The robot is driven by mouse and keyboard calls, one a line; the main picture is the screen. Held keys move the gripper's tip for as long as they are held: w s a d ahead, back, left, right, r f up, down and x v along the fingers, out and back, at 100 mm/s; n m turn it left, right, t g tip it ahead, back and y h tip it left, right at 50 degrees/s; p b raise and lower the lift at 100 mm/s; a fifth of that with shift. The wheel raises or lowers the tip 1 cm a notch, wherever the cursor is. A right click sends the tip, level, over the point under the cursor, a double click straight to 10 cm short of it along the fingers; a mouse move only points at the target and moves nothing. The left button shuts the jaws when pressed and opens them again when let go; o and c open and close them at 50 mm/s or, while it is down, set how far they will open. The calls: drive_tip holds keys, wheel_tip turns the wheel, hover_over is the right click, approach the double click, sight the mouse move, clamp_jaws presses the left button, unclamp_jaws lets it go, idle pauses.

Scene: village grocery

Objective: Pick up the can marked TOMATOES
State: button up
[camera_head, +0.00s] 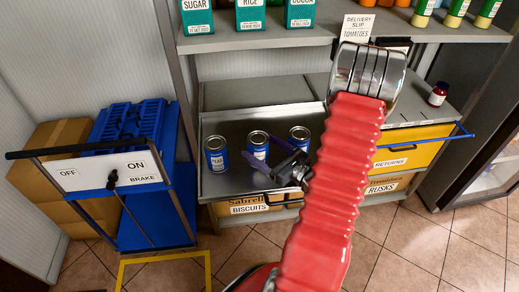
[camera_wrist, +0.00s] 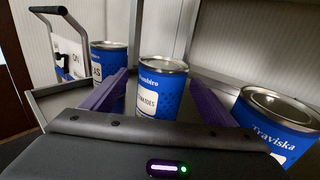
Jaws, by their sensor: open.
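The can marked TOMATOES (camera_wrist: 161,88) is blue with a silver lid and stands upright in the middle of the wrist view; part of its label shows, ending in MATOES. In the head view it is the middle can (camera_head: 257,142) of three on a grey metal tray (camera_head: 232,183). My gripper (camera_head: 260,150) is open, with its purple fingers pointing at this can. In the wrist view one finger (camera_wrist: 107,92) is to its left and the other (camera_wrist: 209,104) to its right. I cannot tell how far the fingertips reach around it. The can's lower part is hidden by my gripper.
A blue can marked PEAS (camera_head: 216,155) stands to the left, and another blue can (camera_head: 300,136) to the right, close by. A shelf (camera_head: 260,40) with boxes overhangs the tray. A blue trolley (camera_head: 155,205) stands left.

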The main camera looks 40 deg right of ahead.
sight(251, 139)
drive_tip(key=shift+w, duration=0.2)
drive_tip(key=shift+w+f, duration=0.1)
drive_tip(key=shift+w, duration=2.55)
drive_tip(key=shift+c, duration=0.3)
drive_tip(key=c, duration=1.5)
drive_tip(key=shift+o, duration=0.2)
drive_tip(key=shift+r, duration=5.05)
